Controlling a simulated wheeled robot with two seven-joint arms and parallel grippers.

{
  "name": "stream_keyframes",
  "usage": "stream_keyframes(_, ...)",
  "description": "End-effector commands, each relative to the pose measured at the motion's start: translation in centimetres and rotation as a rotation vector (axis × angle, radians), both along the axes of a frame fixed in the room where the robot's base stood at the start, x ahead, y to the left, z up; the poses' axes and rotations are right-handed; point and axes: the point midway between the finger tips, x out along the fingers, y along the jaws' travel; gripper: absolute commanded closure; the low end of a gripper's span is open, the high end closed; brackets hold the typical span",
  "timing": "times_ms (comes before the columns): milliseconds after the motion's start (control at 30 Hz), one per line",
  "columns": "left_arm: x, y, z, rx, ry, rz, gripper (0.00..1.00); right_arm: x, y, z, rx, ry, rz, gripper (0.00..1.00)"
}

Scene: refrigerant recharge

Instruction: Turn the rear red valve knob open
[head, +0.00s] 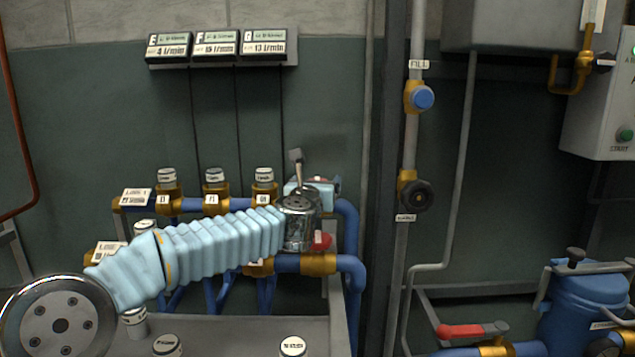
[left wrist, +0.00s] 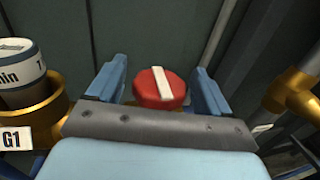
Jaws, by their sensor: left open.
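The red valve knob (left wrist: 160,88) shows in the left wrist view as a round red cap with a white bar across its top. It lies between the two blue fingers of my left gripper (left wrist: 162,90), which is open with a gap on both sides of the knob. In the head view my left arm reaches in from the left, and the left gripper (head: 313,187) is at the right end of the blue pipes. There the wrist mostly hides the knob. Another red handle (head: 322,240) shows just below the wrist. My right gripper is not in view.
Valve caps (head: 214,176) on brass fittings line the upper blue pipe, left of the gripper. A gauge cap marked near G1 (left wrist: 22,75) stands close left of the fingers. A grey vertical pipe (head: 411,145) with blue and black knobs stands to the right.

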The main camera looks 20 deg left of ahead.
Motion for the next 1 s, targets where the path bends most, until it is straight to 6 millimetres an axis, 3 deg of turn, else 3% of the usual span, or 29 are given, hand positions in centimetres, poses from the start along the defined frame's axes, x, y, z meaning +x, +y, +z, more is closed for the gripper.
stream_keyframes(33,0.0,0.0,0.0,0.000,0.000,0.000,0.20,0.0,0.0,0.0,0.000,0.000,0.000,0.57)
stream_keyframes(367,0.0,0.0,0.0,0.000,0.001,0.000,0.71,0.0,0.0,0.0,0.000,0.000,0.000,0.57)
stream_keyframes(667,0.0,-0.1,-0.1,-0.002,0.001,0.033,0.71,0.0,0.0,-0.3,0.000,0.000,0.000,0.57)
stream_keyframes(1000,0.0,-0.3,-0.3,-0.002,0.001,0.249,0.71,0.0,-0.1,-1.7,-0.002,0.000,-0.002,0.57)
